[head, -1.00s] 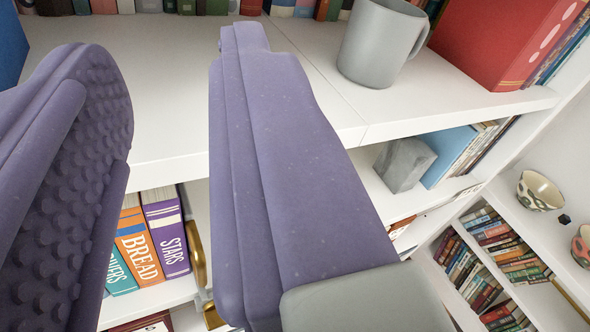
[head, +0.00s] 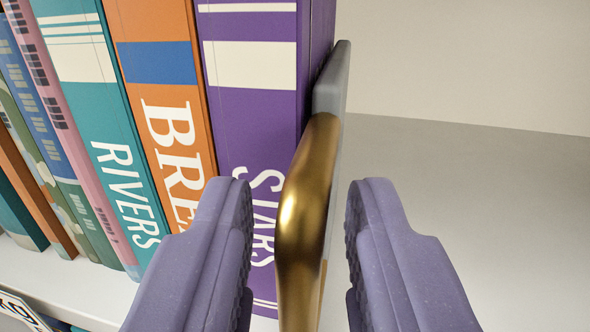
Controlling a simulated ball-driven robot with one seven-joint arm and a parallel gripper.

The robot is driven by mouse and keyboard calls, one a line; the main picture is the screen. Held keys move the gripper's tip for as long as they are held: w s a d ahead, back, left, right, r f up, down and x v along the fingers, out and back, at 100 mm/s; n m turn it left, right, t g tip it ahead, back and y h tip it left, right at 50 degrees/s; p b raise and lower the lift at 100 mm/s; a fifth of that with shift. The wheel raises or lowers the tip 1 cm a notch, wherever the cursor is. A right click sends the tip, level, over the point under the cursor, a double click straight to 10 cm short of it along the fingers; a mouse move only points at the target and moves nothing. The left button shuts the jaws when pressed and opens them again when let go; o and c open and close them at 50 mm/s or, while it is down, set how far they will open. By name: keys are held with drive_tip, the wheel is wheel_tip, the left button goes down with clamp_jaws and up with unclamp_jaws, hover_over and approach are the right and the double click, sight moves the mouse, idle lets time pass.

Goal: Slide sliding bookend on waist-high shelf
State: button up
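The sliding bookend stands upright at the right end of a row of books. It has a grey plate (head: 333,90) against the purple STARS book (head: 255,110) and a brass handle (head: 300,205) facing me. My gripper (head: 300,215) is open, with one purple finger on each side of the brass handle. The left finger is in front of the STARS book's spine, and a gap shows between the right finger and the handle. The lower part of the bookend runs out of view between the fingers.
An orange BREAD book (head: 160,100), a teal RIVERS book (head: 100,120) and several thinner books fill the shelf to the left. The shelf surface (head: 450,190) right of the bookend is bare. A label (head: 20,308) sits on the shelf's front edge at lower left.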

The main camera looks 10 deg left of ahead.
drive_tip(key=shift+w, duration=0.25)
clamp_jaws()
drive_tip(key=d+p, duration=0.2)
drive_tip(key=d, duration=1.2)
drive_tip(key=shift+w+p, duration=0.2)
drive_tip(key=shift+p, duration=0.2)
unclamp_jaws()
drive_tip(key=shift+a, duration=0.1)
drive_tip(key=p+v, duration=0.1)
drive_tip(key=v, duration=0.6)
drive_tip(key=shift+s+p, duration=0.35)
drive_tip(key=shift+s, duration=0.05)
